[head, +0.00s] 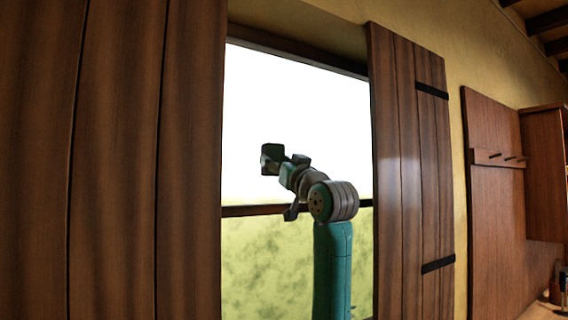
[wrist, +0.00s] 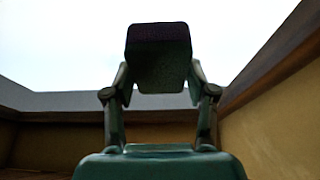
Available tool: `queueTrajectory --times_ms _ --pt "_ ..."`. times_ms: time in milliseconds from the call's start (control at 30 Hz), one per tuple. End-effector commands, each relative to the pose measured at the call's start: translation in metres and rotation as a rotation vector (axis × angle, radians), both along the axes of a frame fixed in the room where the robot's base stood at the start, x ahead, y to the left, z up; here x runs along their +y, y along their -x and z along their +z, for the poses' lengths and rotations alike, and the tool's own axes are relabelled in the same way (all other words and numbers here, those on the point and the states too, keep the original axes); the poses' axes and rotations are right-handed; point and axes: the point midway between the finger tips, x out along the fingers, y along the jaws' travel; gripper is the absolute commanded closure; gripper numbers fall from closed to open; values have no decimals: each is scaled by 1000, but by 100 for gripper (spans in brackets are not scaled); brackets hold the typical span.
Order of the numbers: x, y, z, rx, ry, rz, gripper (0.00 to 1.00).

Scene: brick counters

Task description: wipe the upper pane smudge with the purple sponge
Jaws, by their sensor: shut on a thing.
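The purple sponge (wrist: 159,55) is a dark block with a faint purple tint on its upper face. In the wrist view it sits between the two fingers of my gripper (wrist: 160,80), which is shut on it. In the head view my gripper (head: 273,159) is raised in front of the upper pane (head: 300,110), above the crossbar. The sponge is too dark and small there to tell from the fingers. The upper pane is glaring white, with a pale yellow-green haze low down. I cannot make out a distinct smudge on it, nor whether the sponge touches the glass.
A dark crossbar (head: 250,210) runs below my gripper, above a mottled green lower pane (head: 260,260). Wooden shutters stand to the left (head: 120,160) and right (head: 410,160) of the window. A pegged wooden panel (head: 495,210) is farther right.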

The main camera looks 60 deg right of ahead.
Motion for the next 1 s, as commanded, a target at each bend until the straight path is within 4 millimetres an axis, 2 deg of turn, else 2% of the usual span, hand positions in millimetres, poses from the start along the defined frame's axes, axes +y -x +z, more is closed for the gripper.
queueTrajectory --times_ms 333,800,1000 --pt "-1 2 7 1 -1 -1 72" --pt "-30 19 7 0 -1 -2 72" --pt "-34 21 7 -1 0 -2 72"
